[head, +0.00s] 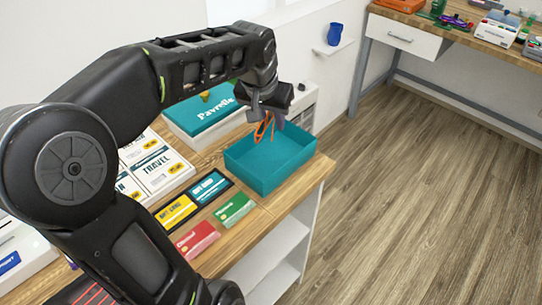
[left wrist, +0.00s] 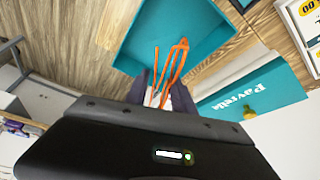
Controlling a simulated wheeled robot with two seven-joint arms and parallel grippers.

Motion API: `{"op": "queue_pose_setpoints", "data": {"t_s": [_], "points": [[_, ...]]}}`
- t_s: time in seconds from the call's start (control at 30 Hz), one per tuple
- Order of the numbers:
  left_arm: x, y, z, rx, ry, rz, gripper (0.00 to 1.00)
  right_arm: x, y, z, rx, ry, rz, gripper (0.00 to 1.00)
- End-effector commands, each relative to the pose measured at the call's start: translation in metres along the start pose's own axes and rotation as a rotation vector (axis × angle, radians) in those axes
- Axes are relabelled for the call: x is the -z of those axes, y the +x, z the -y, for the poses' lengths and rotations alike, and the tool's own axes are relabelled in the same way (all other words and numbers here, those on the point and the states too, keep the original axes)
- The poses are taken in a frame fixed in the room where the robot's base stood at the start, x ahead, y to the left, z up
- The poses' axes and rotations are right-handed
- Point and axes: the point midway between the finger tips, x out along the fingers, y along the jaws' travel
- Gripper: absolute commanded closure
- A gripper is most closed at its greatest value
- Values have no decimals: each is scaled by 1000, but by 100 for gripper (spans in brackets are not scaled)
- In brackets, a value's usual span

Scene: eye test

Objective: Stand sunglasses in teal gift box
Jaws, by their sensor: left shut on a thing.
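The orange sunglasses (head: 263,128) hang from my left gripper (head: 268,115) in the head view, over the teal gift box (head: 262,180). My left gripper is shut on them. In the left wrist view the sunglasses (left wrist: 174,65) stick out from between the fingertips (left wrist: 165,92), with the open box (left wrist: 180,25) beyond them. The box is open-topped and stands near the table's right end. I cannot tell whether the sunglasses touch its floor. My right gripper is not in view.
A teal-lidded Pavrelle box (head: 205,115) stands behind the gift box. Several cards, including a green one (head: 234,209) and a red one (head: 197,239), lie left of it. The wooden table (head: 262,220) ends at the right, with open floor beyond.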

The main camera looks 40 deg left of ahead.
Motion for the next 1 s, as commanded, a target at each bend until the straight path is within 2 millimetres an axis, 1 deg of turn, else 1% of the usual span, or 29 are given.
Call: {"op": "queue_pose_setpoints", "data": {"t_s": [0.17,0.3,0.4,0.77,1.0], "points": [[-10,21,0,1,-1,6,100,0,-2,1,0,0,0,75],[-20,45,0,0,0,5,100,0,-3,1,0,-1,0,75],[-23,55,0,0,-1,3,100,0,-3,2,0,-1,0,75],[-25,60,0,0,0,2,100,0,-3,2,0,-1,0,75],[-37,87,0,0,1,4,100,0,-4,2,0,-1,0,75]]}}
